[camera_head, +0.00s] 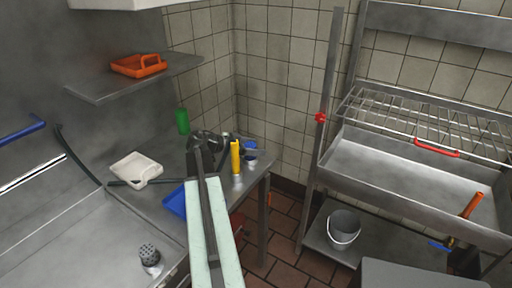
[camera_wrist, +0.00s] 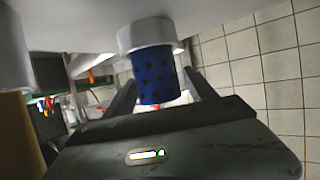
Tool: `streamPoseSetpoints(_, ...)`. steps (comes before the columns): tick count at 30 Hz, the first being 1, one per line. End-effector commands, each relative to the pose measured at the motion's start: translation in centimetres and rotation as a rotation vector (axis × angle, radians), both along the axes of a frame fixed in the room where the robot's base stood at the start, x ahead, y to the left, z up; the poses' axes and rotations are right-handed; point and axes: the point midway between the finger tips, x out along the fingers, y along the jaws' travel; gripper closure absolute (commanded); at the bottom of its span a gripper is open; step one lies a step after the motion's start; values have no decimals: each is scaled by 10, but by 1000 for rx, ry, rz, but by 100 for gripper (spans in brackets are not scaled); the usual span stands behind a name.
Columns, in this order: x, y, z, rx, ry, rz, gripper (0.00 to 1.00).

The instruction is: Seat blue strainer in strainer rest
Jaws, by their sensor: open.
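The blue strainer (camera_wrist: 152,80), a dark blue cylinder with dark holes, shows in the wrist view between my gripper's (camera_wrist: 160,78) two dark fingers. The fingers are apart, with gaps visible beside it. One end of the strainer meets a pale grey round holder (camera_wrist: 146,34), which may be the strainer rest; how deep it sits inside is hidden. The wrist picture looks upside down. In the head view my gripper (camera_head: 207,140) reaches over the back counter, left of a yellow cylinder (camera_head: 235,156). A small blue item (camera_head: 250,160) stands just right of that cylinder; I cannot tell if it is the strainer.
A green bottle (camera_head: 182,121) stands behind my gripper at left. A blue tray (camera_head: 174,201) and a white container (camera_head: 135,168) lie nearer. A wall shelf (camera_head: 125,83) holds an orange tray (camera_head: 139,66). The yellow cylinder also stands close by in the wrist view (camera_wrist: 20,140).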

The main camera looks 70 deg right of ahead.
Motion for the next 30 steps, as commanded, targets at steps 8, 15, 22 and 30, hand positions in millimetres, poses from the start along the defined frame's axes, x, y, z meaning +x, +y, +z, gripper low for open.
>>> streamPoseSetpoints(8,46,46,32,0,0,4,35)
streamPoseSetpoints(15,70,70,43,0,0,1,35)
streamPoseSetpoints(22,73,74,43,0,0,1,35)
streamPoseSetpoints(30,73,74,43,0,0,1,35)
